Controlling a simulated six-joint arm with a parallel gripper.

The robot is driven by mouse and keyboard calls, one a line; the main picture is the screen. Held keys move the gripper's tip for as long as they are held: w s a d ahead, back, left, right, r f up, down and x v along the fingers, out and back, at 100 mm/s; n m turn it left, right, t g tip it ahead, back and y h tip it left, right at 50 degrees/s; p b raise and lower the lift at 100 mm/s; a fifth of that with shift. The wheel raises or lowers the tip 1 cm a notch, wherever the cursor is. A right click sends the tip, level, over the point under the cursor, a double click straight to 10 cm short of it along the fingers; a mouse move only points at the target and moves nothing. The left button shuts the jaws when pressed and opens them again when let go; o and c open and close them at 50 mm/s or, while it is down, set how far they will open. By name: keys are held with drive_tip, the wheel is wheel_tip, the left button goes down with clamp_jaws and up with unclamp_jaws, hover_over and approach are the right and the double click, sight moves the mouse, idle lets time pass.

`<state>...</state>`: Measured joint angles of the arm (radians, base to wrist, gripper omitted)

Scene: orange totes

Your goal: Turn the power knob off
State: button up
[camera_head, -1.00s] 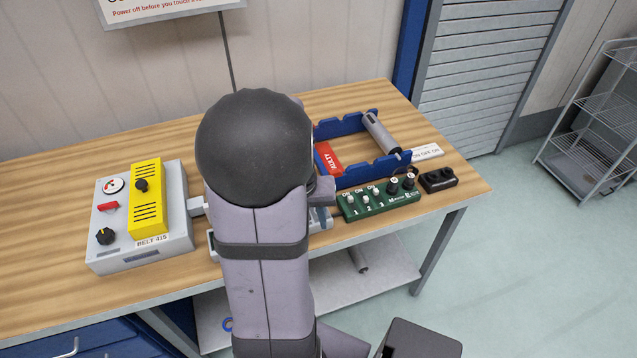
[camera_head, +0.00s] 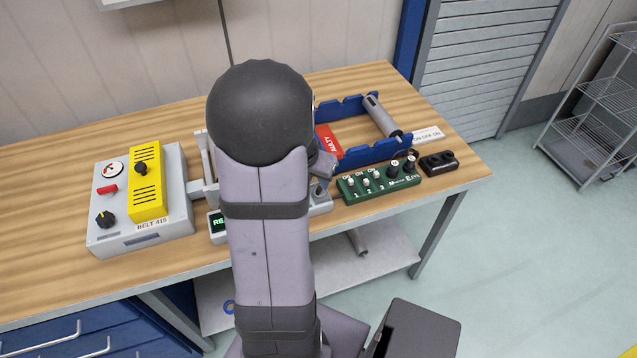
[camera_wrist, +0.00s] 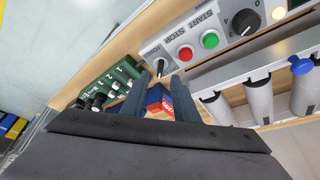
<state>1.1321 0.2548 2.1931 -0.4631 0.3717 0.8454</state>
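In the wrist view a grey control panel (camera_wrist: 222,58) carries a small dark-tipped knob (camera_wrist: 160,66) at its near-left end; its label is too small to read for sure. Beside it are a red STOP button (camera_wrist: 185,53), a green START button (camera_wrist: 210,40) and a large black dial (camera_wrist: 244,21). My gripper (camera_wrist: 164,80) is open, its two dark fingers apart and empty, with the tips just below the small knob. I cannot tell whether they touch it. In the head view my arm hides most of this panel, leaving a lit display (camera_head: 218,223) visible.
A grey box marked BELT 415 (camera_head: 110,232) with a yellow cover (camera_head: 147,200) stands left. A green switch box (camera_head: 372,192), blue rack (camera_head: 375,152) and black block (camera_head: 438,165) lie right.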

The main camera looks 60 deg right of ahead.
sight(319, 188)
drive_tip(key=shift+x, duration=2.3)
clamp_jaws()
